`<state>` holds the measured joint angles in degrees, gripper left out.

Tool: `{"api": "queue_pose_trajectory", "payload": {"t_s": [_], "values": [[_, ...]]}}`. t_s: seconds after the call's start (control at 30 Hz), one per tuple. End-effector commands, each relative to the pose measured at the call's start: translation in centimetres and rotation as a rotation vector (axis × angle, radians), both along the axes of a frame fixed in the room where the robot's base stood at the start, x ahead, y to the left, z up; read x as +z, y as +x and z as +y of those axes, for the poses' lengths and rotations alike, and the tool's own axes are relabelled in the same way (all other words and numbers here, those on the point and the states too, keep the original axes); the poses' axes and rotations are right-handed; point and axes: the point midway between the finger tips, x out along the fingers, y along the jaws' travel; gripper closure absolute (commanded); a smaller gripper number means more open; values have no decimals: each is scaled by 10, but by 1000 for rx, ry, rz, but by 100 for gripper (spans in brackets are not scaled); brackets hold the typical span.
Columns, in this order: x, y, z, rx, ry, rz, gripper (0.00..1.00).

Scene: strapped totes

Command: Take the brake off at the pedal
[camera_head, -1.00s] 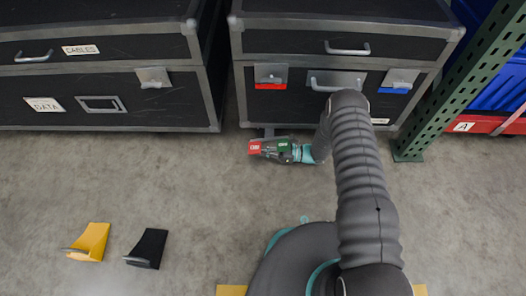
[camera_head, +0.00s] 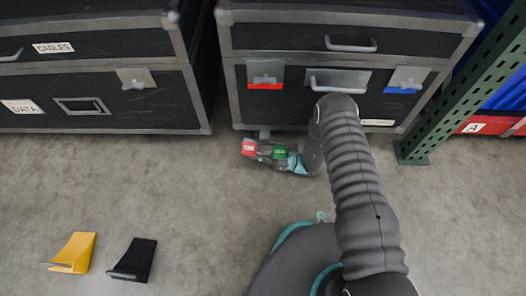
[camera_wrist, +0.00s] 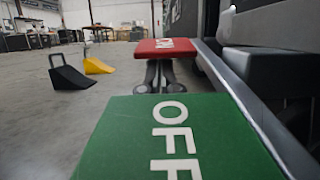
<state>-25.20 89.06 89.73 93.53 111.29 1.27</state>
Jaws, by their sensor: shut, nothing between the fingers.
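The brake pedal sticks out low at the front of the right-hand case. It has a red plate (camera_head: 249,147) at its left end and a green plate (camera_head: 280,153) nearer my wrist. In the wrist view the green plate (camera_wrist: 175,138), lettered OFF, fills the foreground, and the red plate (camera_wrist: 165,47) lies beyond it. My gripper (camera_wrist: 160,82) is shut and empty. Contact cannot be told.
The black right-hand case (camera_head: 345,95) stands behind the pedal, with another case (camera_head: 100,90) to its left. A green rack post (camera_head: 460,85) stands at right. A yellow wedge (camera_head: 73,253) and a black wedge (camera_head: 134,260) lie on the floor at lower left. Floor between is clear.

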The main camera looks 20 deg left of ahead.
Motion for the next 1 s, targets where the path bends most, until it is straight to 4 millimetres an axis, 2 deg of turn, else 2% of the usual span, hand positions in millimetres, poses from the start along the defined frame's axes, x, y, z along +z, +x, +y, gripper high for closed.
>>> {"api": "queue_pose_trajectory", "payload": {"t_s": [0.17,0.57,0.77,1.0], "values": [[0,-5,6,14,15,6,100],[-2,-2,0,9,14,6,100],[-4,10,-26,7,15,7,100],[-4,29,-73,7,15,7,100]]}}
